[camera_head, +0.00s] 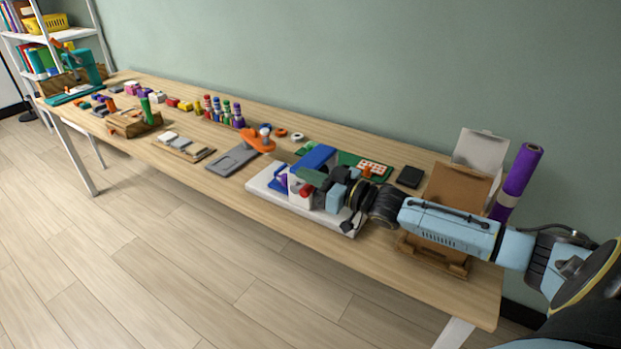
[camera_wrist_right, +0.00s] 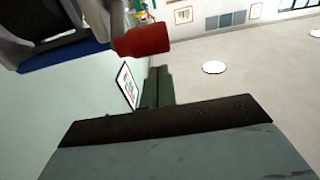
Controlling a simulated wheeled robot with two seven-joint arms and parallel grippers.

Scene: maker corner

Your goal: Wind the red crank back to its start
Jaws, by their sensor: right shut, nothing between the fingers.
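The red crank knob (camera_head: 305,190) shows by a light grey block on the white base board (camera_head: 262,184), at the middle of the table's front edge. In the right wrist view the red knob (camera_wrist_right: 142,40) hangs just above and left of the fingertips. My right gripper (camera_head: 311,177) reaches in from the right and covers part of the crank device. Its dark green fingers (camera_wrist_right: 158,88) are shut with nothing between them. The knob is close to the fingers but outside them; I cannot tell whether they touch. My left gripper is not in view.
Behind the device lie a blue block (camera_head: 315,157) and a green board (camera_head: 351,160). A grey plate with an orange lever (camera_head: 259,142) is to its left. A cardboard box (camera_head: 458,186) and a purple roll (camera_head: 518,180) stand right.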

